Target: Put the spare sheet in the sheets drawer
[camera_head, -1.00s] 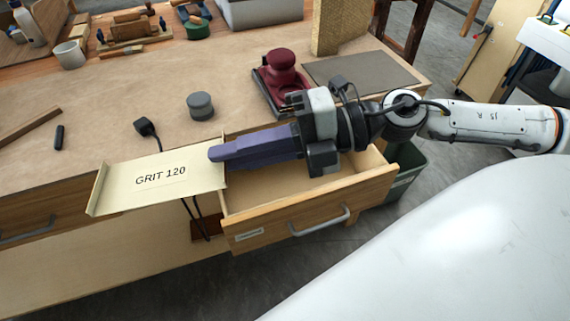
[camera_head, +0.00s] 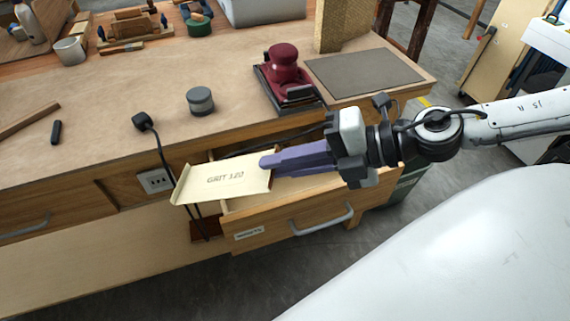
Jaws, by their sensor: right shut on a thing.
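The spare sheet (camera_head: 222,181) is pale cream, reads "GRIT 120" and has a bent-up left edge. My right gripper (camera_head: 270,163) comes in from the right and is shut on the sheet's right edge. The sheet is held over the left end of the open drawer (camera_head: 290,222), with much of it sticking out past the drawer's left side. The drawer is pulled out from the bench and has a grey handle and a small label whose text is too small to read. The sheet and my right gripper hide much of the drawer's inside. My left gripper is not in view.
The bench top (camera_head: 120,90) carries a dark red sander (camera_head: 283,70), a grey round puck (camera_head: 200,101) and a dark flat sheet (camera_head: 362,72). A bin (camera_head: 405,184) stands right of the drawer.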

